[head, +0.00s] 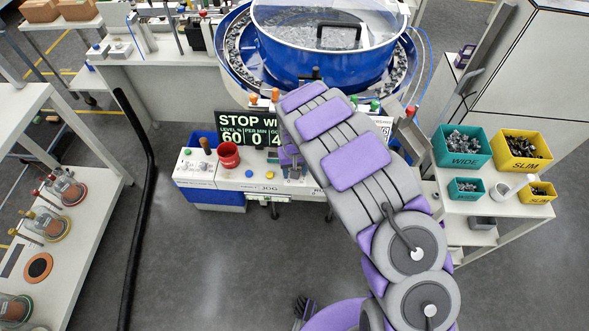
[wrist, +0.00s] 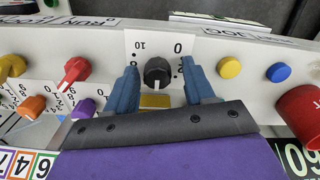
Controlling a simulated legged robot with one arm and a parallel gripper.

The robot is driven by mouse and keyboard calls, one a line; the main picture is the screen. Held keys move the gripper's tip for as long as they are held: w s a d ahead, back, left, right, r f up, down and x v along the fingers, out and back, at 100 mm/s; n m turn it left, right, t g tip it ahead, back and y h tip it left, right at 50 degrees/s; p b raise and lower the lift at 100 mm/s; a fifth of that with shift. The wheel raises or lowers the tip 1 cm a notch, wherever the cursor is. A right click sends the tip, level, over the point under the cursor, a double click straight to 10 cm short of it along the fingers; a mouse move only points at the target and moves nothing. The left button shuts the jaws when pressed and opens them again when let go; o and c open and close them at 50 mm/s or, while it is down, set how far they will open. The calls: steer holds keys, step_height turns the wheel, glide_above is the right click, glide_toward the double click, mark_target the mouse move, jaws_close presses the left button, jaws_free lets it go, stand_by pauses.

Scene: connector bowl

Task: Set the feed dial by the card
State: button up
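A black round dial (wrist: 157,73) with a pale pointer mark sits on a white plate printed 0 and 10 in the wrist view. The mark faces the bottom of that view. My gripper (wrist: 163,72) is open, with one blue finger on each side of the dial and gaps showing between. In the head view my gripper (head: 291,163) is low at the front panel, and my arm hides the dial. A card strip with coloured number boxes (wrist: 25,165) shows at the wrist view's lower left. I cannot tell whether it is the task's card.
Red (wrist: 76,72), orange (wrist: 33,106) and purple (wrist: 84,108) knobs, yellow (wrist: 229,67) and blue (wrist: 278,72) buttons and a red cup-like part (wrist: 302,113) flank the dial. A sign (head: 240,130) reads STOP. The blue bowl (head: 325,50) stands behind; WIDE (head: 463,160) and SLIM (head: 522,165) bins stand right.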

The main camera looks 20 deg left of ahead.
steer(key=shift+d+r, duration=0.1)
step_height(320, 180, up, 17)
steer(key=p, duration=0.1)
steer(key=shift+p, duration=0.4)
steer(key=shift+r, duration=0.1)
stand_by(0.5)
steer(key=s+d+r+m, duration=0.1)
steer(key=s+d+r, duration=0.25)
steer(key=d, duration=0.35)
steer(key=s+d+r+m+b, duration=0.1)
steer(key=s+d+r+m, duration=0.1)
steer(key=d+r, duration=0.35)
steer(key=s+d+r+m, duration=0.1)
steer(key=s+d+r, duration=0.15)
steer(key=d, duration=0.65)
steer(key=s+d+m+g, duration=0.1)
steer(key=s+d, duration=0.3)
steer(key=s, duration=0.9)
steer(key=s+d+b, duration=0.1)
steer(key=s+d, duration=0.4)
steer(key=s, duration=0.7)
steer(key=shift+s+d+m+g, duration=0.25)
steer(key=shift+s+m+g, duration=0.15)
